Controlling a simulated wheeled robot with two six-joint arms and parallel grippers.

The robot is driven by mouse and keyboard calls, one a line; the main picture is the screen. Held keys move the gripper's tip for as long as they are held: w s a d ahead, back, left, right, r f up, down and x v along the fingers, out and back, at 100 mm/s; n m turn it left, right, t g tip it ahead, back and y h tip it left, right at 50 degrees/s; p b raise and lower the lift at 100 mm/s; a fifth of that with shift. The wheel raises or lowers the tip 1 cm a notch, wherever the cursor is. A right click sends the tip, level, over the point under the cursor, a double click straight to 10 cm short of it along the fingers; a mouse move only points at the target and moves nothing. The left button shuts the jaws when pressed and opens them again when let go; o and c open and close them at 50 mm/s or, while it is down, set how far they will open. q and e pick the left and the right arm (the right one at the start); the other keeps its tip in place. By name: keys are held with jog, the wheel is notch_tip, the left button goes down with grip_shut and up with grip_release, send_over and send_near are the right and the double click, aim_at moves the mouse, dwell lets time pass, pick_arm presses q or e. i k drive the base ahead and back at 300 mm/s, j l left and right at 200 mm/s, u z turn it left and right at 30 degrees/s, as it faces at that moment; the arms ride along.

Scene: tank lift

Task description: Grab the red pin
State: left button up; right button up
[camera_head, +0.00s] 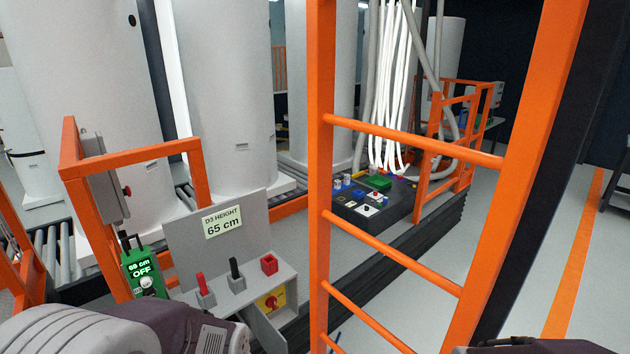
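The red pin (201,284) stands upright in a grey holder on the grey console at the lower left. A black pin (235,269) stands in a similar holder to its right. A red square block (269,263) sits further right, with a dark opening in its top. A part of my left arm shows at the bottom left, in front of the console's near left side. Only the top of my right arm shows at the bottom right edge. The fingers of both grippers are outside the picture.
An upright panel (222,222) behind the pins reads "D3 HEIGHT 65 cm". A green display box (142,270) reads "OFF". A yellow plate (272,301) with a red knob is on the console front. An orange ladder frame (318,180) stands right of the console.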

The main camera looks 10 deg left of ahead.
aim_at(200, 277)
jog(key=u, duration=1.2)
jog(key=i+j, duration=0.1)
